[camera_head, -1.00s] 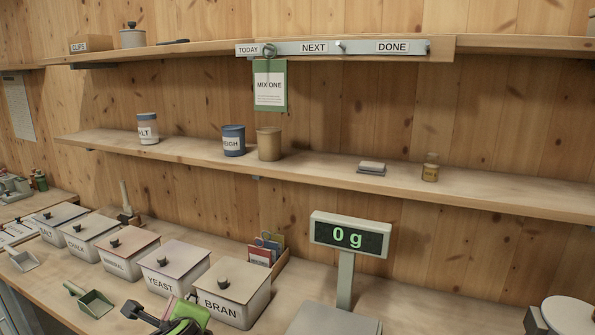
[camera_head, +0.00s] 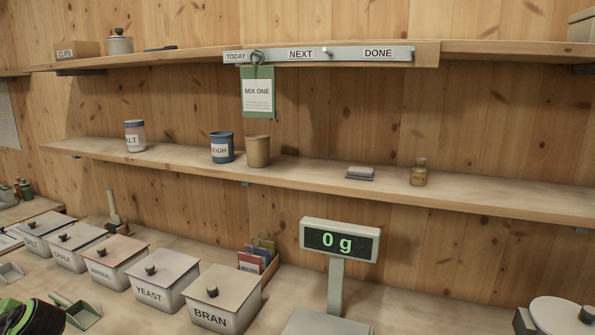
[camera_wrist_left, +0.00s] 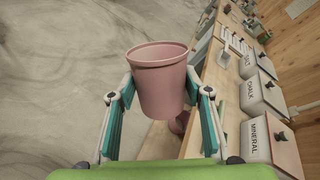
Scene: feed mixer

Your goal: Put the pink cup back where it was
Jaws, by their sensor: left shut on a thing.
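The pink cup (camera_wrist_left: 160,80) shows in the left wrist view, with its open rim toward the top of the picture. My left gripper (camera_wrist_left: 160,100) has its teal-padded fingers on both sides of the cup and is shut on it. The cup is over or in front of the bench edge; grey floor shows behind it. In the head view only a green and black part of my left arm shows at the bottom left corner, and the cup is out of sight. My right gripper is in neither view.
Lidded bins line the bench, among them the bran bin (camera_head: 223,298) and the yeast bin (camera_head: 161,278). A scale display (camera_head: 340,241) reads 0 g. The middle shelf (camera_head: 310,178) holds a blue cup (camera_head: 222,148) and a tan cup (camera_head: 257,151), with bare board to their right.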

